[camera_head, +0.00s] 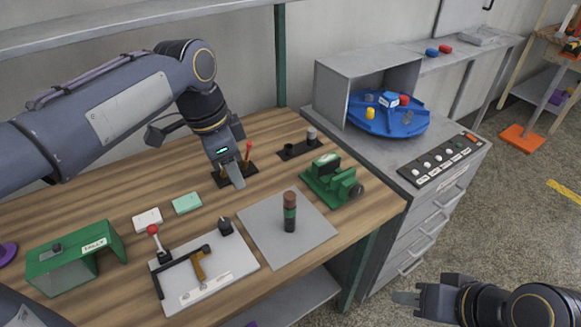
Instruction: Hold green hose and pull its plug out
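I see no hanging green hose and no plug that I can make out in the head view. An upright dark cylinder (290,214) with a green band and a brown top stands on a grey plate (265,226) on the bench. My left gripper (238,180) points down at a small black base with red-tipped levers (247,160), behind and left of the cylinder. It partly hides that base, and I cannot tell if it touches it. My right gripper (403,298) is at the lower right, off the bench and above the floor. The gap between the fingers is unclear on both.
The wooden bench (130,185) carries a green vise (333,182), a green "TALLY" box (70,262), and a white board with a black bracket (225,270). A grey cabinet (430,205) with a blue turntable (388,118) and button panel stands to the right.

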